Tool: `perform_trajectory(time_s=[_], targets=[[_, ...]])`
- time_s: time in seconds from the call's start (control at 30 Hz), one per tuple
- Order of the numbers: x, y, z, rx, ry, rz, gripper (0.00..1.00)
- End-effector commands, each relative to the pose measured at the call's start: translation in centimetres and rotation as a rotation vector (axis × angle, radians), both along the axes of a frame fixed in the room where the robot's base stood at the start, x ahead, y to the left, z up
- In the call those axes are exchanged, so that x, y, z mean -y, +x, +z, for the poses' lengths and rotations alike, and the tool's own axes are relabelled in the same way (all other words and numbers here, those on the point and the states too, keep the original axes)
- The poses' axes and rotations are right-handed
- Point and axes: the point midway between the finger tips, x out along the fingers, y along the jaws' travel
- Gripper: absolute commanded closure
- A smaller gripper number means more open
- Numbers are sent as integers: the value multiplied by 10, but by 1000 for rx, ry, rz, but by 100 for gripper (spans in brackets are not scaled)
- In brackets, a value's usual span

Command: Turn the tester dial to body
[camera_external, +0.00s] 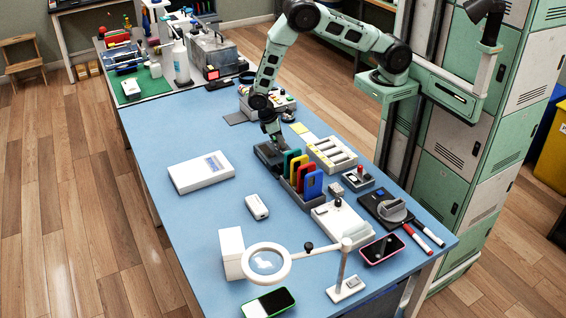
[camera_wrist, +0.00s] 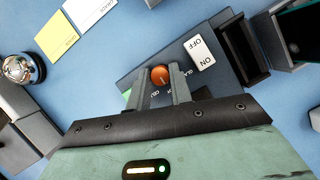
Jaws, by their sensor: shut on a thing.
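The tester (camera_wrist: 139,80) is a dark blue-grey panel in the wrist view, with small white lettering and a white ON/OFF switch (camera_wrist: 199,52). Its dial is an orange round knob (camera_wrist: 160,74). My gripper (camera_wrist: 162,86) is shut on the knob, one grey finger on each side of it. Small lettering shows beside the knob and between the fingers, partly hidden and too small to read surely; I cannot tell which mark the dial points to. In the external view my gripper (camera_external: 272,138) reaches down to the tester (camera_external: 264,157), and the knob is hidden there.
A dark rack with coloured phones (camera_external: 313,184) stands close in front of the tester. A tray with white slots (camera_external: 331,153) is to its right.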

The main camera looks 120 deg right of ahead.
Motion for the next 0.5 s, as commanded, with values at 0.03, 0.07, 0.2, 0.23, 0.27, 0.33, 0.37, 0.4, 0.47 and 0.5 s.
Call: perform_trajectory(time_s=[0.03,0.07,0.2,0.23,0.27,0.33,0.37,0.4,0.47,0.5], targets=[[1,1,0,3,-1,-8,100],[1,1,0,3,-1,-10,100],[1,1,1,3,-1,-16,100],[1,1,1,3,-1,-16,100],[1,1,1,3,-1,-16,100],[1,1,1,3,-1,-16,100],[1,1,1,3,-1,-16,100],[1,1,1,3,-1,-16,100],[1,1,1,3,-1,-16,100],[1,1,1,3,-1,-16,71]])
